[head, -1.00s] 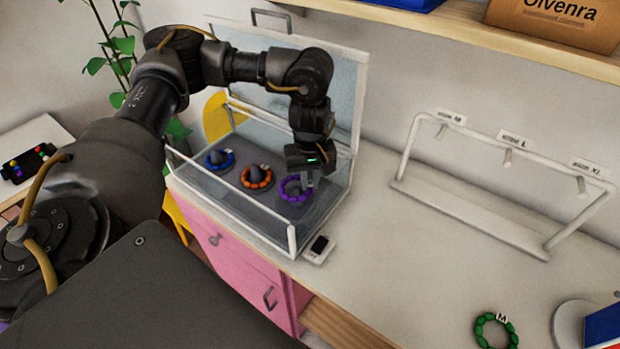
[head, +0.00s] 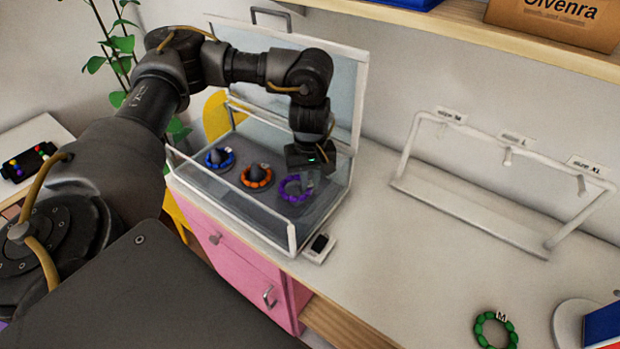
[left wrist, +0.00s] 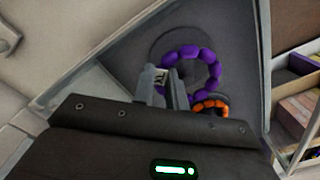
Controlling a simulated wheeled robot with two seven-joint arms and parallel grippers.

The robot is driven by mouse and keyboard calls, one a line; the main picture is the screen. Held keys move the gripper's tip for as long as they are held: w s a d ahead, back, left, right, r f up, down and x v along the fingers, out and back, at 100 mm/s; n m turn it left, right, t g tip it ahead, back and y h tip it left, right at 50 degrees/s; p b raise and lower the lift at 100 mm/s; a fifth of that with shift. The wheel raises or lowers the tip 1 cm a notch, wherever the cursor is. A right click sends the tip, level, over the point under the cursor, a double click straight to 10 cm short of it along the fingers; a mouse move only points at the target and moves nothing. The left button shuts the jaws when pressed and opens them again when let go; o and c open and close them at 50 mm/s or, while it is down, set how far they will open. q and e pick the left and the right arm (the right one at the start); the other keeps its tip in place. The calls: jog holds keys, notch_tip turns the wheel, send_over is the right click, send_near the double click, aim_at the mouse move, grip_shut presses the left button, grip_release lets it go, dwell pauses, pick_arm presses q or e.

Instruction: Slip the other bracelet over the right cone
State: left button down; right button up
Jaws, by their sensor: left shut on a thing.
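A purple bead bracelet (head: 284,188) is at the right end of the open glass case, over the right cone's place. There the purple ring (left wrist: 189,51) overlaps a dark round base. The right cone is mostly hidden, and I cannot tell whether the ring is fully around it or just above. The orange bracelet (head: 245,181) and blue bracelet (head: 208,161) lie around their dark cones. My right gripper is out of view.
The case's front rim (head: 235,212) and raised lid (head: 347,95) stand close to my left arm. A white rack (head: 470,215) with bare pegs stands right. A green bracelet (head: 480,329) lies at the front right.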

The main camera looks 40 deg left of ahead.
pick_arm(q)
jog(key=shift+f, duration=0.1)
dwell(0.6)
jog(key=c, duration=0.9)
grip_release()
jog(key=shift+c, duration=0.2)
jog(key=shift+r+p, duration=3.7)
jog(key=shift+r, duration=0.35)
jog(key=shift+f, duration=0.15)
